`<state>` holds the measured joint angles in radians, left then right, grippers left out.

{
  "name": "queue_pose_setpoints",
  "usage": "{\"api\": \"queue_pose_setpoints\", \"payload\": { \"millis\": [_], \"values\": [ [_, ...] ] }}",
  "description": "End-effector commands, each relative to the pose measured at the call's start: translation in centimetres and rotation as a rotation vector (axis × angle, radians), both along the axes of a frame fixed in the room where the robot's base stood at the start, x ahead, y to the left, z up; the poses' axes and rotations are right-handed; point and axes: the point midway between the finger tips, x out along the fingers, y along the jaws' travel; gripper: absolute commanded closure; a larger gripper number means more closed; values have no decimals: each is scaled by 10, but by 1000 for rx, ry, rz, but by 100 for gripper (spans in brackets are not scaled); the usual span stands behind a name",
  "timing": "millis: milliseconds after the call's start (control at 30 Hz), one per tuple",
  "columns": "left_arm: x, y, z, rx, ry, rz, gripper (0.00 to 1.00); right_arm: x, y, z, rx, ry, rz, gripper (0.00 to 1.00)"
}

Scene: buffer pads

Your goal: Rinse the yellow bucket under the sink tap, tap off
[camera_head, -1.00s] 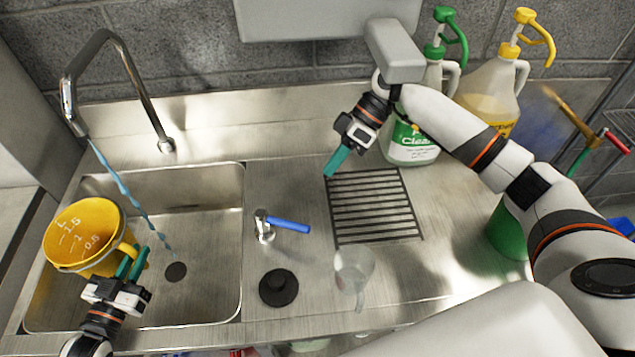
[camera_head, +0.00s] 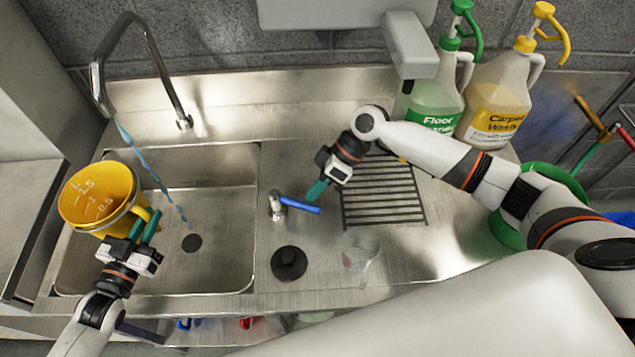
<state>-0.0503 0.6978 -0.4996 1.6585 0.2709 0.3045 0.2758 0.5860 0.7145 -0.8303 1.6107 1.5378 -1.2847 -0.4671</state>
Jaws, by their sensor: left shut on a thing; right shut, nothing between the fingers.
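The yellow bucket (camera_head: 98,200) is tilted over the left part of the sink basin (camera_head: 215,262), its open mouth with scale marks facing up toward me. My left gripper (camera_head: 142,232) is shut on its handle at the right side. The tap (camera_head: 140,25) arches over the basin. A blue stream of water (camera_head: 150,172) runs from its spout into the sink, passing right of the bucket. The tap lever (camera_head: 300,206) is blue on a metal post right of the basin. My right gripper (camera_head: 316,192) is shut and empty, close to the lever's right end; contact is unclear.
A drain grate (camera_head: 385,205), a clear cup (camera_head: 360,252) and a black round stopper (camera_head: 289,263) lie right of the basin. A Floor Cleaner jug (camera_head: 432,105) and a Carpet Wash jug (camera_head: 497,100) stand at the back right. A green bucket (camera_head: 510,232) is partly behind my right arm.

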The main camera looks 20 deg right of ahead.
Motion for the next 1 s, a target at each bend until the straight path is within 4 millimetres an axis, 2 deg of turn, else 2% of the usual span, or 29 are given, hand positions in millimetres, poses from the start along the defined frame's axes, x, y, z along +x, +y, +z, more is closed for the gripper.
{"api": "queue_pose_setpoints", "payload": {
  "millis": [233, 467, 833, 1000],
  "values": [
    [0, 0, 4, 1, -3, 0, 100, -1, 1, 1, 0, 1, -7, 100],
    [0, 0, 24, 1, -3, 0, 100, -13, 8, 5, 1, 2, -86, 100],
    [0, 0, 22, 0, -2, 0, 100, -13, 8, 2, 1, 0, -100, 100],
    [0, 0, 18, 0, -2, 0, 100, -12, -1, 11, 0, -3, -101, 100]
  ]
}}
